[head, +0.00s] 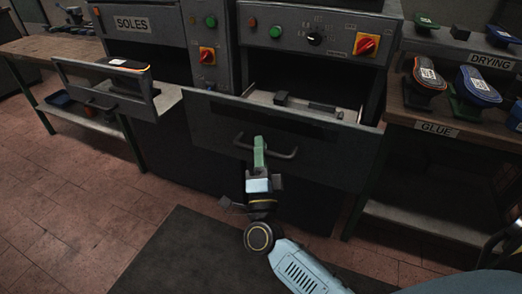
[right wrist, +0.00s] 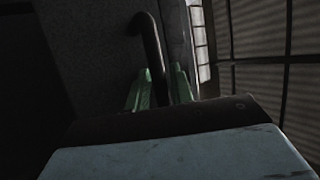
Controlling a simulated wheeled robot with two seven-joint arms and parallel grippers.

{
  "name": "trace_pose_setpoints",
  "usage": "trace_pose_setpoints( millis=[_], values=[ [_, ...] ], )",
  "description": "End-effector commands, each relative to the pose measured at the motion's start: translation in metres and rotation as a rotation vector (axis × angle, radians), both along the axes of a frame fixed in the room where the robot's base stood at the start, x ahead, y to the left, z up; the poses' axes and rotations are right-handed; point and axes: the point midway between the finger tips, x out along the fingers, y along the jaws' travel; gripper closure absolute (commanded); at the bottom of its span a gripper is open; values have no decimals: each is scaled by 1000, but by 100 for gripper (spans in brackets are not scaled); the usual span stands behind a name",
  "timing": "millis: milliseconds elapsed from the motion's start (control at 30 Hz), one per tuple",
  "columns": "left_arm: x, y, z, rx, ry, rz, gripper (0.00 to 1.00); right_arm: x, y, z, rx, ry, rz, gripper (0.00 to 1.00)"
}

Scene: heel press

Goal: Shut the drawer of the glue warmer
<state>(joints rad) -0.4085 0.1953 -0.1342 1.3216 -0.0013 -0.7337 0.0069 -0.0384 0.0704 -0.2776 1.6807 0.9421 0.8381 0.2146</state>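The middle machine's wide grey drawer (head: 330,150) stands pulled out below its control panel. I take it as the glue warmer's, though no label on it says so. Its bar handle (head: 285,155) runs across the front and also shows in the right wrist view (right wrist: 151,45). My right gripper (head: 259,152) is at the left part of this handle. In the right wrist view its green fingers (right wrist: 160,90) lie on both sides of the bar and appear closed on it. My left gripper is not in view.
A smaller open drawer (head: 135,100) sits at left under the SOLES label (head: 132,24). At right, a bench with a GLUE label (head: 436,129) holds several shoe parts. A dark mat (head: 185,260) lies on the tiled floor before the machine.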

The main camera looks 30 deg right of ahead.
Motion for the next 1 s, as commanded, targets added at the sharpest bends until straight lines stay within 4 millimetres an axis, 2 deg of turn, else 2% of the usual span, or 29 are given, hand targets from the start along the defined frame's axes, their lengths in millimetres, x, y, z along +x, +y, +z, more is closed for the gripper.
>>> trace_pose_setpoints(
  millis=[167, 333, 733, 867, 1000],
  values=[
    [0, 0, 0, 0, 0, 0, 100, 0, 0, 0, 0, 0, 0, 78],
    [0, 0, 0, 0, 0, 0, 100, 0, 0, 0, 0, 0, 0, 100],
    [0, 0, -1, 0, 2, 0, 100, 3, -5, 0, 0, -1, -1, 100],
    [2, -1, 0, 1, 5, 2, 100, 14, -18, -1, -1, -1, -2, 100],
    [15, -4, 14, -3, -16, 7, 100, 34, -44, 0, -3, -3, -4, 100]
  ],
)
